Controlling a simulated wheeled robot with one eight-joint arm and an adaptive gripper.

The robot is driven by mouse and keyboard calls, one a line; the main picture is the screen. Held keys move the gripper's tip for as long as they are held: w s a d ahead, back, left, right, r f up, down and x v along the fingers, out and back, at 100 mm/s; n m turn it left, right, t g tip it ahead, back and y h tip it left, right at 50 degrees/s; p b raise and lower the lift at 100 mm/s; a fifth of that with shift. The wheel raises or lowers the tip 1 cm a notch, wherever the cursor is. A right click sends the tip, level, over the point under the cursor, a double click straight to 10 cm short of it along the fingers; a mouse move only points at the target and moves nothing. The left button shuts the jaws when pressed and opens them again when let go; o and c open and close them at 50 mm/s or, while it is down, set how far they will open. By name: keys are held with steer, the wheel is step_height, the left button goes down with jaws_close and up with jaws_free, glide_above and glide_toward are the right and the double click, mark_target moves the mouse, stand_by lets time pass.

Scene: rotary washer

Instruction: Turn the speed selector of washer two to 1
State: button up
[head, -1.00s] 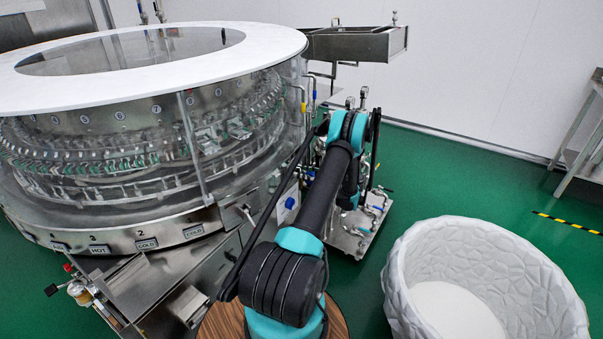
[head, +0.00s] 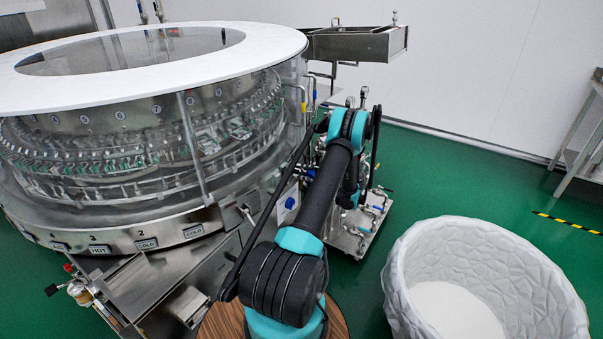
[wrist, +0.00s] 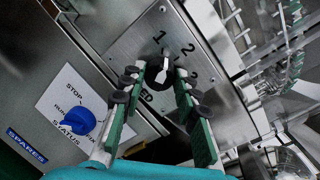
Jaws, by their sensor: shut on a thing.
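The speed selector (wrist: 159,73) is a black knob with a white pointer, on a metal plate (wrist: 135,47) in the wrist view. The figures 1 and 2 are printed above it and to its right, with further marks partly hidden. Below it the speed label is mostly covered; only "ED" shows. The white pointer stands close to upright in the picture; its exact setting is hard to tell. My gripper (wrist: 158,80) has its green-padded fingers on both sides of the knob and is shut on it. In the head view my arm hides the gripper and selector.
A blue status knob (wrist: 86,122) with STOP and RUN marks sits on a white plate left of the fingers. The round washer (head: 140,210) fills the left of the head view. A white textured tub (head: 480,250) stands on the green floor at right.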

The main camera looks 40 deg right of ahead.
steer(key=shift+n, duration=1.7)
steer(key=o, duration=1.2)
steer(key=shift+c, duration=0.2)
steer(key=v, duration=1.2)
steer(key=shift+r, duration=0.1)
